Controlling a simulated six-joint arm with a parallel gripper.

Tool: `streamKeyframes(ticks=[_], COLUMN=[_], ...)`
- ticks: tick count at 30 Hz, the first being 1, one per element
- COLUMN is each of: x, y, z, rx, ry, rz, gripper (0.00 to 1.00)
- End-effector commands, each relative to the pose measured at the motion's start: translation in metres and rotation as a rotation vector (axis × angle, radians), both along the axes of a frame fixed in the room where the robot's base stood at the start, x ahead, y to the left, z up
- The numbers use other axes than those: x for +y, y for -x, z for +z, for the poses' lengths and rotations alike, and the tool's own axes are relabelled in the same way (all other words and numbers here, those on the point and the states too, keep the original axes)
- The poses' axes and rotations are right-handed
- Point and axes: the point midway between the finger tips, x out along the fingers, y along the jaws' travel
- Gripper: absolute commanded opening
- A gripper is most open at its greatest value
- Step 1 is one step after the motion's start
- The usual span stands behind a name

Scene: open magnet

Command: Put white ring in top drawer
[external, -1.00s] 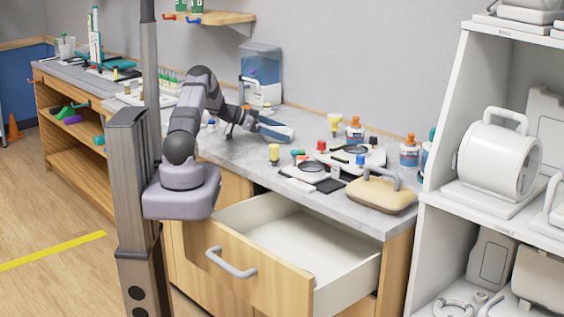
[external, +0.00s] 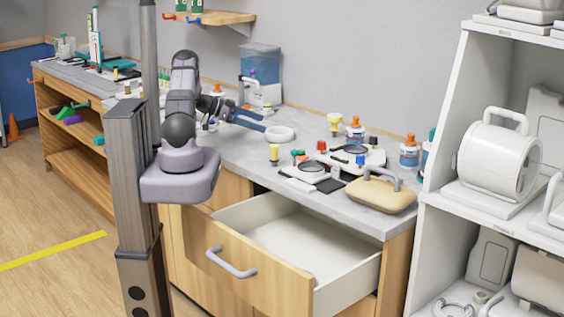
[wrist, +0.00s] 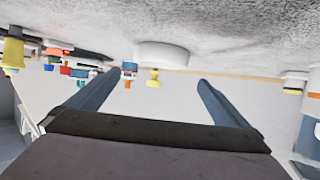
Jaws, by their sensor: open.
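The white ring (external: 280,133) lies flat on the grey counter, behind the open drawer. It also shows in the wrist view (wrist: 162,55), ahead of the fingers. My gripper (external: 259,125) is just left of the ring, low over the counter. Its two blue fingers are spread and empty in the wrist view (wrist: 160,78). The ring looks apart from the fingers, in line with the gap between them. The top drawer (external: 305,243) is pulled out and its visible inside is empty.
A blue-filled clear container (external: 260,65) stands at the back. White shelves (external: 435,215) rise at the right. The space above the drawer is clear.

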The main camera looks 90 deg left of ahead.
Motion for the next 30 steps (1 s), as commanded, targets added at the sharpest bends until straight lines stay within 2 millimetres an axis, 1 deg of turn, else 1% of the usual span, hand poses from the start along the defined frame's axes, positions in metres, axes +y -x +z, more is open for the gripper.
streamKeyframes(ticks=[1,3,8,23,26,29,30], x=[-0.001,-0.002,-0.003,-0.004,-0.006,-0.013,-0.017], y=[0.007,0.013,0.022,0.023,0.015,-0.007,-0.021], z=[0.005,0.007,0.009,0.009,0.01,0.013,0.017], rx=[0.001,0.001,0.0,0.0,0.0,0.0,0.001], ry=[0.001,0.001,0.0,-0.001,0.0,-0.003,-0.007], rz=[0.001,0.001,0.0,-0.001,-0.016,-0.059,-0.084], gripper=[1.0,1.0,1.0,1.0,1.0,1.0,1.0])
